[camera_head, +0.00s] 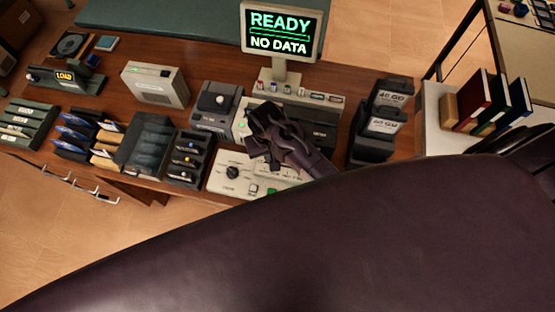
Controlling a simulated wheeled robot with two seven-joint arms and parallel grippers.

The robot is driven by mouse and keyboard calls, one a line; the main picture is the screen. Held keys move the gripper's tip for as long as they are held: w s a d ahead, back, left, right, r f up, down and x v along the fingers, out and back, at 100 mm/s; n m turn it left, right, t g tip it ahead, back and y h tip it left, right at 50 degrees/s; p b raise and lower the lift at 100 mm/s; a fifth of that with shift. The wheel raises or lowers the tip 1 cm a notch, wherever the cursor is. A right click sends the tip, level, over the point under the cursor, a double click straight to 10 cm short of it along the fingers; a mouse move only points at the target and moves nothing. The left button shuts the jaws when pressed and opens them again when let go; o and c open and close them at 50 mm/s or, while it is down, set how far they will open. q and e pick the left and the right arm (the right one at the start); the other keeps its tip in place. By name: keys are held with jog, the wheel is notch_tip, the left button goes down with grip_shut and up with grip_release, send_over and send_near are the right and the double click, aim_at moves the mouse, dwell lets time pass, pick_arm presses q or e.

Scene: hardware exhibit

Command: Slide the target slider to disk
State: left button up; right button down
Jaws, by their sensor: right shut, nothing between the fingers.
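A white control panel (222,181) lies on the wooden desk with a black dial, a green-lit button and small labels. My right gripper (258,118) is dark, shut and empty. It is over the machine behind the panel and covers part of both. I cannot make out which control is the target slider; the labels are too small to read, and it may be behind the gripper. The monitor (281,31) behind reads "READY" and "NO DATA". My left gripper is not in view.
A grey box with a round knob (217,106) stands left of the gripper, and dark "GB" drive units (381,124) stand to its right. My own dark arm link fills the foreground.

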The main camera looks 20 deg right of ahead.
jog(key=shift+f+b, duration=0.7)
jog(key=shift+f, duration=0.75)
jog(key=shift+s+d+p, duration=0.35)
jog(key=shift+s+d, duration=0.15)
jog(key=shift+d, duration=0.2)
jog(key=shift+s+d+p, duration=0.35)
jog(key=shift+s+d, duration=0.1)
jog(key=shift+d, duration=0.25)
dwell(0.9)
jog(key=shift+w+a+r, duration=0.1)
jog(key=shift+w+a, duration=0.1)
dwell(0.5)
jog(key=shift+r, duration=3.4)
jog(key=shift+s, duration=0.1)
